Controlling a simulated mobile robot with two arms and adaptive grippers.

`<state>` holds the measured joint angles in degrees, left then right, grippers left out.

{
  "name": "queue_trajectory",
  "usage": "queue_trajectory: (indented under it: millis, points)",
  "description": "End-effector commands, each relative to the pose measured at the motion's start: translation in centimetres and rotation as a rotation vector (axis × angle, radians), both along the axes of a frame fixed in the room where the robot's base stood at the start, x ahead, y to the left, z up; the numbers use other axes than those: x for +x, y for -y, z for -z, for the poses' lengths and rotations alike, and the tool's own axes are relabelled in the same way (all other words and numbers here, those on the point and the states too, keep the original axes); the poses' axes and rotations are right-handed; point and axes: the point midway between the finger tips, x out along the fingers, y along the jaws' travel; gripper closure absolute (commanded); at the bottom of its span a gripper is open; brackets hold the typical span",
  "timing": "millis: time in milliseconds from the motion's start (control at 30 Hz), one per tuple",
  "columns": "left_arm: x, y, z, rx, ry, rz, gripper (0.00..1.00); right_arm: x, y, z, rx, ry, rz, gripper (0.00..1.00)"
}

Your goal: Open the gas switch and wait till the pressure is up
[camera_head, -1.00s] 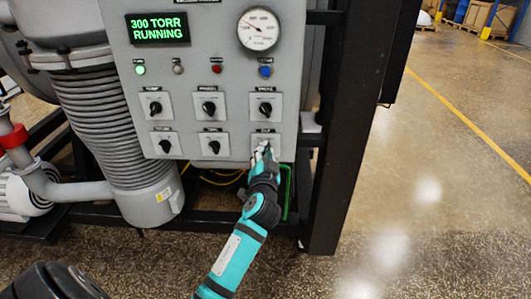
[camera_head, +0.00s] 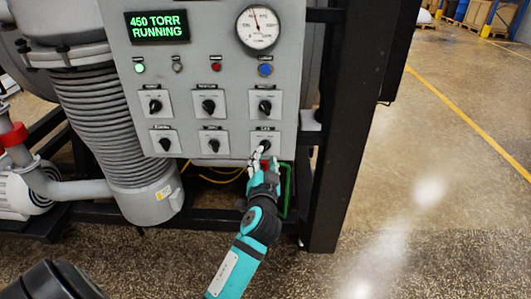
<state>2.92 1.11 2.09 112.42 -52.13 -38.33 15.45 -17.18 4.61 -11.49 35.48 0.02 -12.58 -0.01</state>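The gas switch (camera_head: 266,144) is the bottom-right knob on the grey control panel (camera_head: 222,100), under a label reading GAS. The knob's exact angle is partly hidden. The green display (camera_head: 158,27) reads 450 TORR RUNNING. The round pressure gauge (camera_head: 258,29) has its needle pointing nearly straight up. My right gripper is not in view.
Several other black knobs, such as the one directly above (camera_head: 264,107), sit close to the gas switch. A black frame post (camera_head: 342,130) stands right of the panel. A ribbed grey pipe (camera_head: 108,125) is at left. The floor at right is clear.

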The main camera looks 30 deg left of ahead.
Motion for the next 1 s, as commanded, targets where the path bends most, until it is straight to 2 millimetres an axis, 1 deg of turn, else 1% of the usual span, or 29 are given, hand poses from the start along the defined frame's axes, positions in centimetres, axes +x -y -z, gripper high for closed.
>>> queue_trajectory:
  millis: [33,200,300,400,533,1000]
  points:
    - [-1.1,0.7,0.1,-0.005,-0.001,0.000,0.66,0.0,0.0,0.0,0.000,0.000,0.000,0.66]
    - [-4.0,2.5,0.1,-0.004,-0.003,0.000,0.66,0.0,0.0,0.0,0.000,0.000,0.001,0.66]
    - [-5.3,3.2,0.1,-0.003,-0.003,0.000,0.66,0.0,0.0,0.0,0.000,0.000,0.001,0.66]
    - [-6.1,3.7,0.1,-0.002,-0.001,0.000,0.66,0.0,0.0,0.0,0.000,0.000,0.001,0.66]
    - [-6.5,4.0,0.0,0.000,0.000,0.000,0.66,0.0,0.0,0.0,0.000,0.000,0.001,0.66]
    - [-6.5,4.0,0.0,0.000,-0.001,-0.001,0.66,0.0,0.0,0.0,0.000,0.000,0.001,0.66]
